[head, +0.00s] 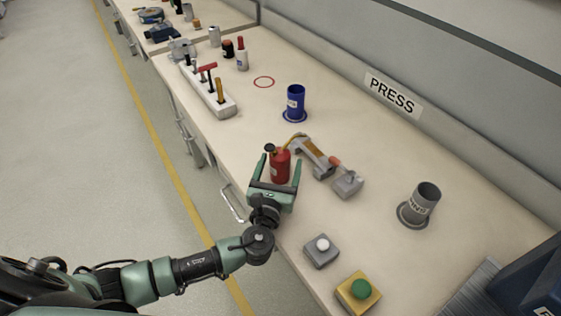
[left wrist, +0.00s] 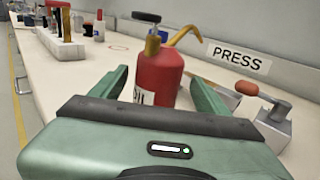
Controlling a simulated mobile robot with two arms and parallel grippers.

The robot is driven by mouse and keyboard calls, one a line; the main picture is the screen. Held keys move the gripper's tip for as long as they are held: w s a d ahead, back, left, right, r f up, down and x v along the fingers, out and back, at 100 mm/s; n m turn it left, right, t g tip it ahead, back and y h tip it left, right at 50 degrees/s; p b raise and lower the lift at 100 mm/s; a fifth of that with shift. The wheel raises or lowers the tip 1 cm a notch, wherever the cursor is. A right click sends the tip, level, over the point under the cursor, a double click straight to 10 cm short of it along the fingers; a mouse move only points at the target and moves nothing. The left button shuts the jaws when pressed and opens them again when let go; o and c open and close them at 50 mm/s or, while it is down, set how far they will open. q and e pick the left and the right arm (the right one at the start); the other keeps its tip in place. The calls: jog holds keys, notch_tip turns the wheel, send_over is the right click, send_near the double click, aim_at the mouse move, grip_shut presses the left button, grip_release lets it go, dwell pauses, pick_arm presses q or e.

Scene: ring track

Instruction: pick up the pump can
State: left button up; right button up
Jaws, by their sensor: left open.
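The pump can (head: 280,166) is a red oil can with a dark pump top and a tan spout. It stands upright on the bench near its front edge. My left gripper (head: 281,162) is open, with its two green fingers on either side of the can. In the left wrist view the red can (left wrist: 158,78) stands between the fingers, and its lower part is hidden behind the gripper body. I cannot tell whether the fingers touch it. My right gripper is not in view.
A grey clamp-like tool (head: 313,155) lies just right of the can. A blue cup (head: 295,103), a grey cup (head: 420,203), a tool rack (head: 207,92), a grey button box (head: 321,252) and a yellow button box (head: 358,292) stand on the bench (head: 375,150). A wall runs behind.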

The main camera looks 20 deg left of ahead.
pick_arm(q)
jog(key=w, duration=0.3)
jog(key=shift+w+a+f, duration=0.15)
jog(key=shift+w+a, duration=0.2)
jog(key=shift+w, duration=0.15)
jog(key=c, duration=1.4)
jog(key=shift+c, duration=1.2)
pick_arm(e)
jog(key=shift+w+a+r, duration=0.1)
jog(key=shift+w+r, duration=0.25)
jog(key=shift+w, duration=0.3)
